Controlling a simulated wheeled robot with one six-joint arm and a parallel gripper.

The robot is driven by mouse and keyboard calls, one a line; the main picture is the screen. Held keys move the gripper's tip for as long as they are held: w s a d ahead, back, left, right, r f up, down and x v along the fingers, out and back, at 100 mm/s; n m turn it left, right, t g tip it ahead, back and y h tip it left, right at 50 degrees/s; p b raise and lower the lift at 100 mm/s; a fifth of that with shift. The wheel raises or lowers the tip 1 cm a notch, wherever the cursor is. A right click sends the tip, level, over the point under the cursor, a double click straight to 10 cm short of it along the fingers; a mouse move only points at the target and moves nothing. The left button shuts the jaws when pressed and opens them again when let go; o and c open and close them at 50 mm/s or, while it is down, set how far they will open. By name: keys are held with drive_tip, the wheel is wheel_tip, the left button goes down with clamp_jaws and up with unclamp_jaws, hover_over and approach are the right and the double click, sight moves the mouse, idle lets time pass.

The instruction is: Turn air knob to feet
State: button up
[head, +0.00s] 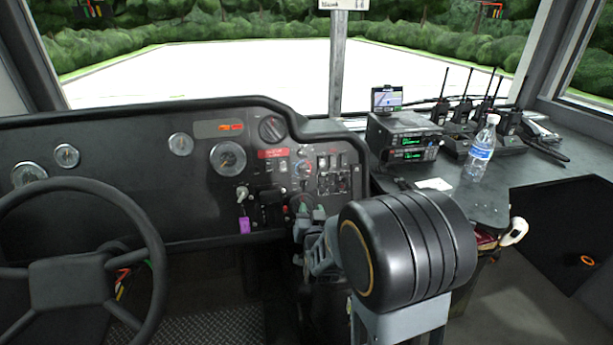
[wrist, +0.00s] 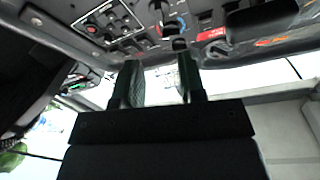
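The dark dashboard panel (head: 318,174) right of the steering wheel carries the small controls. A small knob with a red and blue arc, which looks like the air knob (head: 303,168), sits right of a red label (head: 275,153). In the wrist view, a knob (wrist: 179,44) with red and blue marks beside it shows just beyond my fingertips. The picture there is turned about upside down, and the feet symbol is too small to read. My gripper (head: 309,213) is in front of the panel, below these controls. In the wrist view my gripper (wrist: 160,65) has its fingers apart, with nothing between them.
The steering wheel (head: 85,270) is at the left. A purple tag (head: 245,225) hangs from a key left of my gripper. A radio stack (head: 405,140), a water bottle (head: 482,150) and several handheld radios stand on the right shelf.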

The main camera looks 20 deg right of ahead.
sight(306, 186)
drive_tip(key=p+x, duration=0.1)
drive_tip(key=x, duration=1)
clamp_jaws()
